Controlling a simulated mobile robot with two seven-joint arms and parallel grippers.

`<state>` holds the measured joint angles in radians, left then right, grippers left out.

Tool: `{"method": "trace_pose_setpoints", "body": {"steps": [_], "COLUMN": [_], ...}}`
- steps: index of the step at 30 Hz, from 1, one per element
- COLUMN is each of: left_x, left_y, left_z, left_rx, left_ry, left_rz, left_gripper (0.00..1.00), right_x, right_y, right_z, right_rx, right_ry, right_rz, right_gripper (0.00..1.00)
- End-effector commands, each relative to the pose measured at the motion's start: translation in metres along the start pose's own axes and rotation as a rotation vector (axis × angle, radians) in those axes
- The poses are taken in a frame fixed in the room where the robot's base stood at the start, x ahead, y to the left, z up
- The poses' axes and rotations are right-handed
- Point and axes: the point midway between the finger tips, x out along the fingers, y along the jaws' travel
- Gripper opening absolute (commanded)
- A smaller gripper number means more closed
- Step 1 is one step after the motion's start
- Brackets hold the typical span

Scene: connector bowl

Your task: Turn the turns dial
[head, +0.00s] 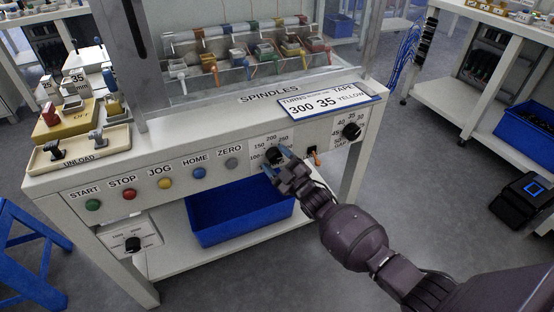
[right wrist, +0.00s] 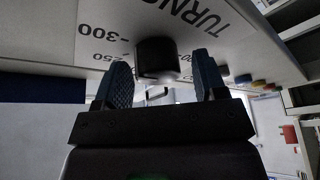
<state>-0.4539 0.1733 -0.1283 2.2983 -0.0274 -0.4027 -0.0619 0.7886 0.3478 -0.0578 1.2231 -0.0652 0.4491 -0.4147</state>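The turns dial is a black knob (head: 272,154) on the white front panel, with printed numbers from 100 to 250 visible around it in the head view. My right gripper (head: 279,168) is at the dial and partly hides it. In the right wrist view the knob (right wrist: 157,58) stands ahead, between the two blue-padded fingers of my open right gripper (right wrist: 164,80). Gaps show on both sides of the knob, and the fingers do not appear to grip it. The labels 300 and 250 show beside it. The pointer's setting cannot be made out. My left gripper is not in view.
A card (head: 330,101) reading turns 300, tape 35 yellow lies above the panel. A second black dial (head: 351,131) and a small orange-tipped switch (head: 314,155) are to the right. Coloured buttons, including zero (head: 232,163), line the left. A blue bin (head: 240,217) sits below.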

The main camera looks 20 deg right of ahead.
Motion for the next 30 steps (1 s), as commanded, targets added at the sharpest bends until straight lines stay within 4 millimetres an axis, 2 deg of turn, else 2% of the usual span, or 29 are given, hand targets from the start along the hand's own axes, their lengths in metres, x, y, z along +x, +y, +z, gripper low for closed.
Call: {"method": "trace_pose_setpoints", "body": {"steps": [9,14,21,30], "left_x": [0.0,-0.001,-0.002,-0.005], "left_y": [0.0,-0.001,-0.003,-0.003], "left_z": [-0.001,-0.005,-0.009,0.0], "left_rx": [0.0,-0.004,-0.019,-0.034], "left_ry": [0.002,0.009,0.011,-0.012], "left_rz": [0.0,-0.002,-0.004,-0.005], "left_gripper": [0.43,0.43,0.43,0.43], "right_x": [-0.001,-0.012,-0.051,-0.096], "right_y": [0.001,0.002,0.003,0.002], "right_z": [0.0,0.0,-0.002,-0.001], "right_rx": [-0.002,-0.003,-0.003,-0.002], "right_ry": [0.0,-0.001,0.0,0.001], "right_rz": [0.001,0.001,0.003,0.002], "right_gripper": [0.69,0.69,0.69,0.69]}}
